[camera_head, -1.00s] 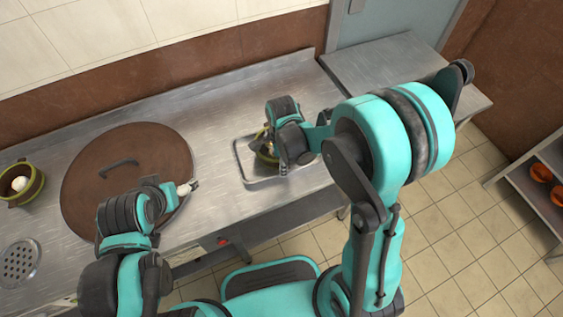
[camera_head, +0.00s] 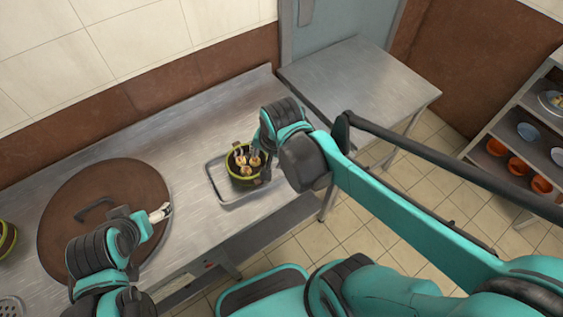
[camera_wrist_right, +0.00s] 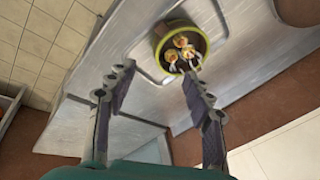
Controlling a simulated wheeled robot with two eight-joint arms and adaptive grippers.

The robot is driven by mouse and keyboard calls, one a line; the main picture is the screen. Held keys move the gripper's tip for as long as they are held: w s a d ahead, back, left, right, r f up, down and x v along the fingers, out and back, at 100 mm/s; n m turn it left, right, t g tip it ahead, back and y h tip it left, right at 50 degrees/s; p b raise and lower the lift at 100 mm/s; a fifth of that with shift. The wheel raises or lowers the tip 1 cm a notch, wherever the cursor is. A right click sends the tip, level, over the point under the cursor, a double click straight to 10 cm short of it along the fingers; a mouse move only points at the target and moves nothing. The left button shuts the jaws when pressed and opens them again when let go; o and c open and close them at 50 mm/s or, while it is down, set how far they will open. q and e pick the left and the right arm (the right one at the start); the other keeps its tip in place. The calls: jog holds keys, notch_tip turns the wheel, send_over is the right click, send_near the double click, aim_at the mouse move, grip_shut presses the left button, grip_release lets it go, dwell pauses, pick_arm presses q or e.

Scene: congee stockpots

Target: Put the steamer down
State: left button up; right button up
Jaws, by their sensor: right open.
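The steamer (camera_head: 240,182), a round dark basket with a yellow-green rim and several small pale-topped items inside, sits upright on the grey tray (camera_head: 214,186). In the right wrist view the steamer (camera_wrist_right: 207,45) lies just beyond the fingertips. My right gripper (camera_head: 262,150) is at the steamer's far right side in the head view. In the right wrist view my right gripper (camera_wrist_right: 157,72) has its fingers spread with nothing between them. My left gripper (camera_head: 160,213) hangs over the right edge of the large brown lid (camera_head: 135,180); its finger gap is unclear.
The steel counter (camera_head: 190,150) is clear between lid and tray. Another green-rimmed container (camera_head: 6,240) is cut off at the left edge. A lower steel table (camera_head: 365,80) stands beyond the tray. A shelf with orange bowls (camera_head: 518,167) is at right.

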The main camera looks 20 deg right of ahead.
jog(key=s+d+r+n+t, duration=0.2)
jog(key=s+n, duration=0.3)
jog(key=n, duration=0.4)
jog(key=shift+d+r+t, duration=0.2)
jog(key=shift+d+t, duration=0.1)
jog(key=shift+t, duration=0.4)
